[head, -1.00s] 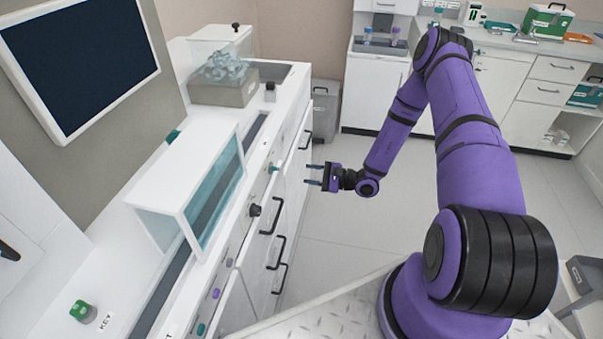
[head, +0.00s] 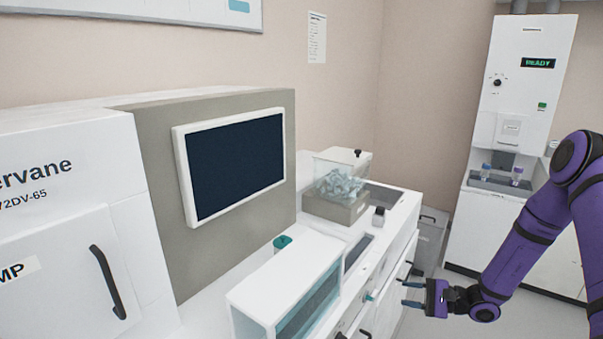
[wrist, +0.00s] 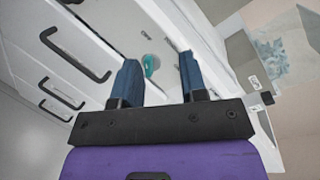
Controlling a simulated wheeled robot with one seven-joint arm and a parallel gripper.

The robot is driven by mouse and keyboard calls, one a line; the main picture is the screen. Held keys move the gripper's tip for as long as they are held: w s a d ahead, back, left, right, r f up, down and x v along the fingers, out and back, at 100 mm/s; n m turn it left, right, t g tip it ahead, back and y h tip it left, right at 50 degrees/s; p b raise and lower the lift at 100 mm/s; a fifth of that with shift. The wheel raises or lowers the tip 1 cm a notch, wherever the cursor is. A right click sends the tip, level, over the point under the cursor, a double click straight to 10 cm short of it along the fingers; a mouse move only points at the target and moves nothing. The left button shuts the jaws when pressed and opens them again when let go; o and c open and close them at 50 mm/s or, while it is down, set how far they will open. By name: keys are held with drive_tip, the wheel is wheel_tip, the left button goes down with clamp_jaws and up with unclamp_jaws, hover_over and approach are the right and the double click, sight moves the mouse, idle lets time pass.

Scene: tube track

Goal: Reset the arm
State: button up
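My gripper (head: 412,294) is at the end of my purple arm, in front of the white bench's drawer side at the lower right of the head view. In the wrist view my gripper (wrist: 158,80) has its two blue fingers spread apart, with nothing held between them. A teal knob (wrist: 150,64) on the white cabinet front shows between the fingers, beyond them. I cannot tell the exact distance from the fingertips to the cabinet.
Dark drawer handles (wrist: 75,57) stick out from the cabinet front. A clear-sided white box (head: 275,290) and a bin of crumpled pale material (head: 338,205) stand on the bench. A dispenser reading READY (head: 525,90) stands at the back right. Floor shows right of the bench.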

drive_tip(key=s+a+r+n+g+h, duration=0.2)
drive_tip(key=s+r+n+g+h, duration=0.3)
drive_tip(key=r, duration=0.7)
drive_tip(key=s+a+r+n+g+h, duration=0.3)
drive_tip(key=s+r, duration=0.4)
drive_tip(key=r, duration=0.6)
drive_tip(key=s+d+r+n+t+h, duration=0.1)
drive_tip(key=s+d+r+t+h, duration=0.1)
drive_tip(key=s+r, duration=0.5)
drive_tip(key=s+d+r+n+t+h, duration=0.2)
drive_tip(key=s+r+t+h, duration=0.3)
drive_tip(key=s, duration=0.7)
wheel_tip(320, 180, up, 2)
drive_tip(key=shift+d+r+n+t+h, duration=0.15)
drive_tip(key=shift+d+n+t+h, duration=0.15)
drive_tip(key=shift+d+h, duration=0.25)
drive_tip(key=shift+a, duration=0.1)
